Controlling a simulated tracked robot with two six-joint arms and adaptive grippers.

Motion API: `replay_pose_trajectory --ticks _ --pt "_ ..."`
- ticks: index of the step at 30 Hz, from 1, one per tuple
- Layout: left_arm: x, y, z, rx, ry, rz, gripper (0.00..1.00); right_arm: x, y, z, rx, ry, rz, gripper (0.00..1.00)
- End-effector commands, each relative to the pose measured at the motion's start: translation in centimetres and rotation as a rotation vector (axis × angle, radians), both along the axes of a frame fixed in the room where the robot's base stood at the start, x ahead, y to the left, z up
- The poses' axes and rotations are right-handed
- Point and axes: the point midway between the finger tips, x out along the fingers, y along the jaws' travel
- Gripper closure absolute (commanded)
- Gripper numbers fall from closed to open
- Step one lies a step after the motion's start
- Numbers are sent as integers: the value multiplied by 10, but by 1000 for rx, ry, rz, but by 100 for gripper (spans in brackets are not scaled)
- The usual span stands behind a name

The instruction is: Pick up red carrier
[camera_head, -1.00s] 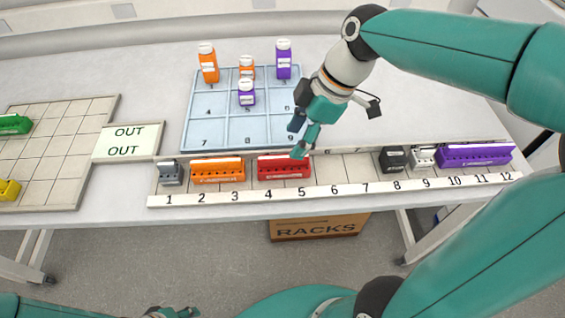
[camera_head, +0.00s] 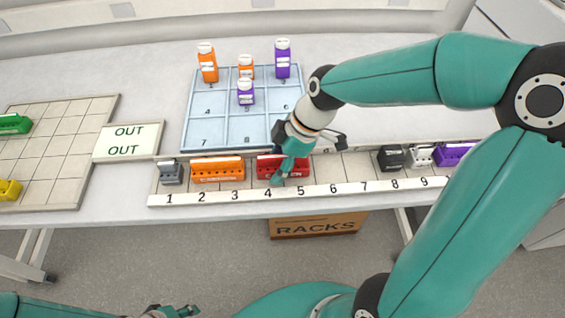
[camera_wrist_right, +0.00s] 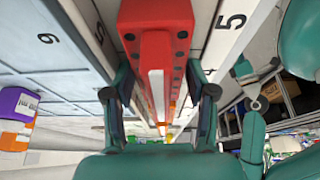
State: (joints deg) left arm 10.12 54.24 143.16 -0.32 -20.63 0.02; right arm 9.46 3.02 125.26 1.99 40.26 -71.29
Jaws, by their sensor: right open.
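The red carrier (camera_head: 299,171) sits in the numbered rack strip around slots 4 and 5, partly hidden behind my right gripper in the head view. In the right wrist view the red carrier (camera_wrist_right: 158,60) lies between the two open fingers of my right gripper (camera_wrist_right: 160,100), one on each side. I cannot tell if the fingers touch it. My left gripper (camera_head: 172,312) shows only in part at the bottom edge of the head view, and its jaws are unclear.
An orange carrier (camera_head: 218,171) stands just left of the red one, with a grey block (camera_head: 171,174) beyond it. Black (camera_head: 390,158), white and purple (camera_head: 452,153) pieces stand to the right. The blue tray (camera_head: 205,132) with bottles lies behind. Slots 6 and 7 look clear.

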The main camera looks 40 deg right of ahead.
Motion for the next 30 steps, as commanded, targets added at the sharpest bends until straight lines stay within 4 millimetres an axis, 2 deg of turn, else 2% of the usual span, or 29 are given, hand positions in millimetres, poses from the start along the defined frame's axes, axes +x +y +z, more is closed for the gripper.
replay_pose_trajectory --ticks 2,3,12,23,30 --pt "0 0 0 0 0 0 60 0 0 0 0 0 0 44" --pt "0 0 0 0 0 0 60 0 0 0 0 0 0 47" --pt "0 0 0 0 0 0 60 0 0 1 0 -1 0 96" --pt "0 0 0 0 0 0 60 1 0 5 -1 -3 0 96" --pt "0 0 1 0 0 0 60 2 0 28 -1 -7 0 96"
